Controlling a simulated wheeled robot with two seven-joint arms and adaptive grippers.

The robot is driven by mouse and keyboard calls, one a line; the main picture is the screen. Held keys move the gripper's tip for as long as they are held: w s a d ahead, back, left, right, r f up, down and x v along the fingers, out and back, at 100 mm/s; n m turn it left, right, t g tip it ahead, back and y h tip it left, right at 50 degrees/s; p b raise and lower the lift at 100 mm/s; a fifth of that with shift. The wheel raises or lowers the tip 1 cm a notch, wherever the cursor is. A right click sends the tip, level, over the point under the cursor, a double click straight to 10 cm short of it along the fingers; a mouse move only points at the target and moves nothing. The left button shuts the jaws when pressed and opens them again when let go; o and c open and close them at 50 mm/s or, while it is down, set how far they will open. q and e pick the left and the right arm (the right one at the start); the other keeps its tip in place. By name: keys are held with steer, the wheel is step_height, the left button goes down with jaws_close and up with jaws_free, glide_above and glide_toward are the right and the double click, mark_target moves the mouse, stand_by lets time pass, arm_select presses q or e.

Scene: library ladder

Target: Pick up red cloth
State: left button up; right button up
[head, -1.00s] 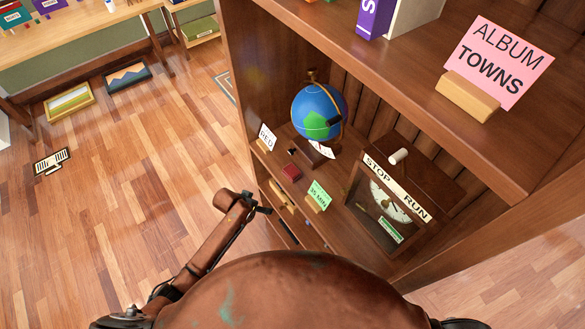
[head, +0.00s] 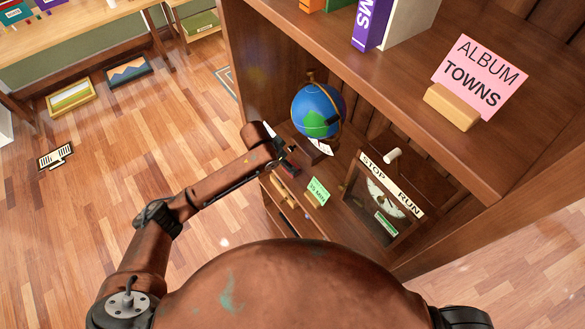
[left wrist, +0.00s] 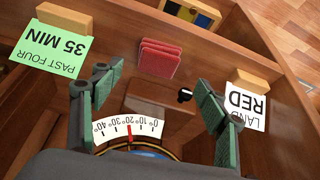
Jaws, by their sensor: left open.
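The red cloth (left wrist: 160,59) is a small folded piece standing on the shelf, at the upper middle of the left wrist view. My left gripper (left wrist: 160,92) is open and empty, its green-padded fingers spread to either side of the view below the cloth. The cloth lies ahead of the fingertips, apart from them. In the head view my left gripper (head: 282,158) reaches into the lower shelf beside the globe (head: 318,109), and largely hides the cloth. My right gripper is not in view.
A "LAND RED" card (left wrist: 247,101) stands close by the right finger, and a green "35 MIN" card (left wrist: 52,52) is at the left. The globe's degree scale (left wrist: 128,131) is between the fingers. A clock box (head: 388,200) stands further right on the shelf.

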arm_select(q)
steer(key=x, duration=0.7)
steer(key=shift+d+f, duration=0.1)
steer(key=shift+d, duration=0.05)
steer(key=shift+c, duration=0.5)
steer(key=c, duration=1.1)
